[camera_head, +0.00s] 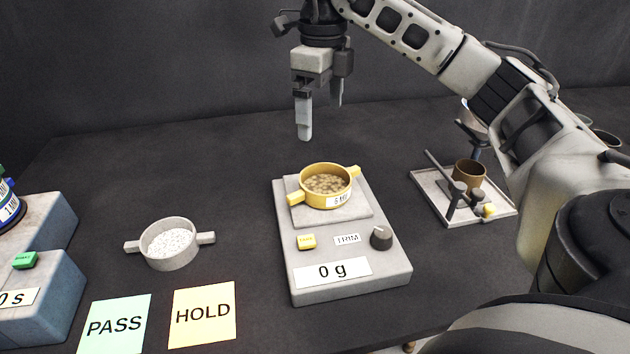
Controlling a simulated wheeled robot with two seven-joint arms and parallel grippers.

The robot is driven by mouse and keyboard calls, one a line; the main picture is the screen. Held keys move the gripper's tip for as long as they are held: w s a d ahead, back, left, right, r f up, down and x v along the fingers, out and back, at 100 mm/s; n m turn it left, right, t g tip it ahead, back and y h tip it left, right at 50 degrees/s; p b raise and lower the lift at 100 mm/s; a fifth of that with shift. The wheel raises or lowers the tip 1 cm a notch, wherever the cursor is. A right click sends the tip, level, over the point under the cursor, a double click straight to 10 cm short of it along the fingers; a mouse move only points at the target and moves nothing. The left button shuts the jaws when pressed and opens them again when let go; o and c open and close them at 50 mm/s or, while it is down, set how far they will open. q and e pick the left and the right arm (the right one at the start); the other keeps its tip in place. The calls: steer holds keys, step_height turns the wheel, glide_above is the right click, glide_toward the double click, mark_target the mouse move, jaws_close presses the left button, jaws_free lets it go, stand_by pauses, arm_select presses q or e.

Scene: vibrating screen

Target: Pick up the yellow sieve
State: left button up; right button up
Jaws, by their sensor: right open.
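The yellow sieve (313,199) is a round pan with two side handles and brownish grains inside. It sits upright on the plate of a grey scale (300,262) whose label reads "0 g". One handle points to the lower left, the other to the upper right. My right gripper (321,122) is open and empty, pointing down above and behind the sieve, apart from it. My left gripper is not in view.
A grey sieve (170,258) with white grains stands to the left. PASS (115,325) and HOLD (203,314) cards lie at the front. A grey machine (48,300) is far left. A tray (500,212) with a brown cup (469,175) is at right.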

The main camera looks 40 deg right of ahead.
step_height(320, 180, down, 4)
steer(key=b, duration=0.1)
glide_above(321, 189)
step_height(321, 189, down, 5)
steer(key=shift+s+f, duration=0.1)
steer(key=shift+f, duration=0.1)
steer(key=shift+f+p, duration=0.3)
steer(key=shift+f, duration=2.6)
steer(key=c, duration=0.8)
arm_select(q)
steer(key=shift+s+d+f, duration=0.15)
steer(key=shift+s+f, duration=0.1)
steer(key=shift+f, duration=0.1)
arm_select(e)
steer(key=shift+c, duration=0.3)
steer(key=shift+r, duration=0.1)
